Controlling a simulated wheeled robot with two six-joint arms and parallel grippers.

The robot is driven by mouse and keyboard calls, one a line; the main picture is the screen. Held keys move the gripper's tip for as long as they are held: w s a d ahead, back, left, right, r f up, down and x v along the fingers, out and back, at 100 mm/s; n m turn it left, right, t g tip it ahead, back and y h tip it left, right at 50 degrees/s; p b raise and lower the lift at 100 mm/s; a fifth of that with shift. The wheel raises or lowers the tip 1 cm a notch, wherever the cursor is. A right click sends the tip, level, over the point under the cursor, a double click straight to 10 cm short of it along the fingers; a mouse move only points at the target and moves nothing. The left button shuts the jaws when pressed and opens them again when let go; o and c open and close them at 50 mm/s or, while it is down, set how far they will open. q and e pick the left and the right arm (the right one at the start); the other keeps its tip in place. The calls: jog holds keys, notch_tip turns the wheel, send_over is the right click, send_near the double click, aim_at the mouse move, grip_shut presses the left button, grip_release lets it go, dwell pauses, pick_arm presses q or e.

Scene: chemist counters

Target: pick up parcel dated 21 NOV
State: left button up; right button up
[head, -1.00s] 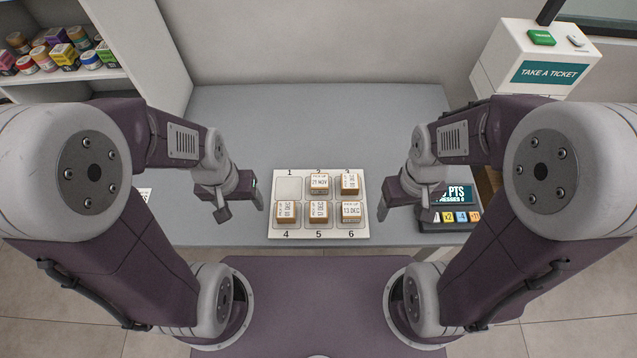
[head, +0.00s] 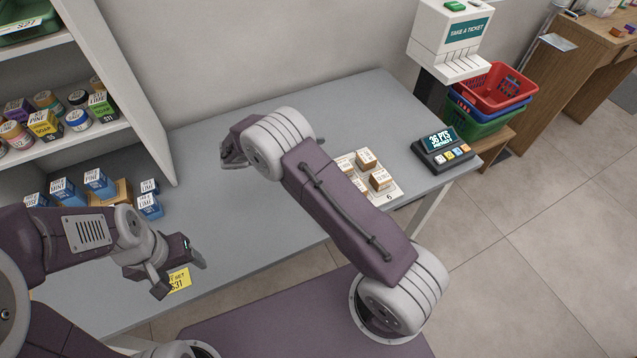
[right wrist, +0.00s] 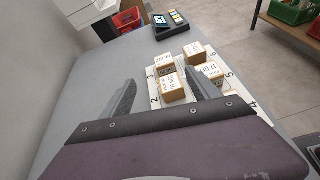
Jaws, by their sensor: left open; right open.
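The white numbered tray (head: 394,192) lies on the grey counter, partly hidden by my right arm in the head view. In the right wrist view, a small cardboard parcel (right wrist: 171,89) stands by the number 2, where the 21 NOV label showed earlier; its label is too small to read now. My right gripper (head: 232,152) is open over the counter, left of the tray. In the right wrist view its fingers (right wrist: 162,97) point toward the tray and frame that parcel without visibly touching it. My left gripper (head: 178,268) is open and empty near a yellow card.
Other parcels (head: 380,180) stand close by on the tray. A points display (head: 443,150) sits on the counter's right end. Blue boxes (head: 98,182) and shelves are at the left. A ticket machine (head: 450,40) and stacked baskets (head: 495,88) stand beyond the counter.

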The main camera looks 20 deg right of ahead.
aim_at(340, 166)
jog(key=a+f, duration=0.1)
jog(key=s+f+n, duration=0.1)
jog(key=f, duration=0.1)
jog(key=shift+a, duration=0.4)
jog(key=shift+s+d+f+n+t, duration=0.1)
jog(key=shift+f+n+t, duration=0.05)
jog(key=shift+f, duration=0.35)
jog(key=shift+s+d+f+n+t, duration=0.1)
jog(key=shift+f+n+t, duration=0.05)
jog(key=shift+f, duration=0.35)
jog(key=shift+d, duration=0.4)
jog(key=shift+p+x, duration=0.3)
jog(key=shift+x, duration=0.65)
jog(key=shift+w+d+f, duration=0.1)
jog(key=shift+d+f, duration=0.1)
jog(key=shift+d, duration=0.15)
jog(key=p+x, duration=0.1)
jog(key=x, duration=0.3)
jog(key=shift+w+d+f, duration=0.1)
jog(key=shift+d, duration=0.3)
jog(key=shift+d+f, duration=0.15)
jog(key=shift+d, duration=0.05)
pick_arm(q)
jog(key=shift+d+r, duration=0.5)
jog(key=shift+r, duration=0.4)
pick_arm(e)
jog(key=c, duration=1.5)
